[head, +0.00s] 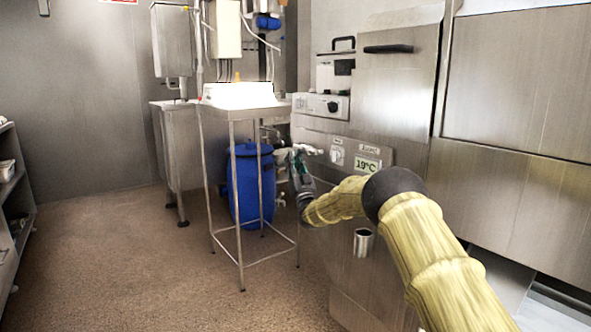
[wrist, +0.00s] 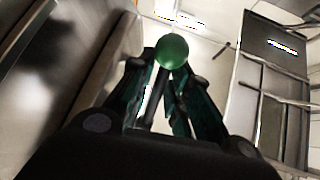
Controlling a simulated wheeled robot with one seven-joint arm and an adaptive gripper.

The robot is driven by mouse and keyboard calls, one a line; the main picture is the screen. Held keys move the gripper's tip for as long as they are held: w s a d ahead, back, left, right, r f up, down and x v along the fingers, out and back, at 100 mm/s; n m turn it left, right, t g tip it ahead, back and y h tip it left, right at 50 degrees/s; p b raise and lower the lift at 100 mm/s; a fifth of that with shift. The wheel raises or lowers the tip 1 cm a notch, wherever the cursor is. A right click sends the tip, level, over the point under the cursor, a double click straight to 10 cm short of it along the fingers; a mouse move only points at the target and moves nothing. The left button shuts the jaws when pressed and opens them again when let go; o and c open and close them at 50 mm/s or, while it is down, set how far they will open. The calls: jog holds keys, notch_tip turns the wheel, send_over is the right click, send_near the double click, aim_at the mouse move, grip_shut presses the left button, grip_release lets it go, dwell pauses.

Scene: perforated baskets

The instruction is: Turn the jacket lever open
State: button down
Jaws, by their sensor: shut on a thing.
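The jacket lever (wrist: 172,51) shows in the wrist view as a round green knob between my fingertips. A dark rod runs below the knob, between the fingers. My gripper (wrist: 169,68) is shut on the lever at the knob. In the head view my gripper (head: 299,168) is at the left side of the steel machine, beside the control panel. It covers most of the lever there, so the lever's angle cannot be told.
A panel with a 19°C display (head: 368,164) and a dial is on the steel machine (head: 395,95) close to my arm. A blue drum (head: 249,185) stands behind a thin-legged steel stand (head: 239,245). The brown floor (head: 120,240) at left is clear.

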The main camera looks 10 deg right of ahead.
jog(key=shift+w+a, duration=0.1)
dwell(0.5)
jog(key=c, duration=1.5)
grip_release()
jog(key=shift+w+a+f, duration=0.1)
jog(key=v, duration=1.2)
jog(key=shift+w+f, duration=0.1)
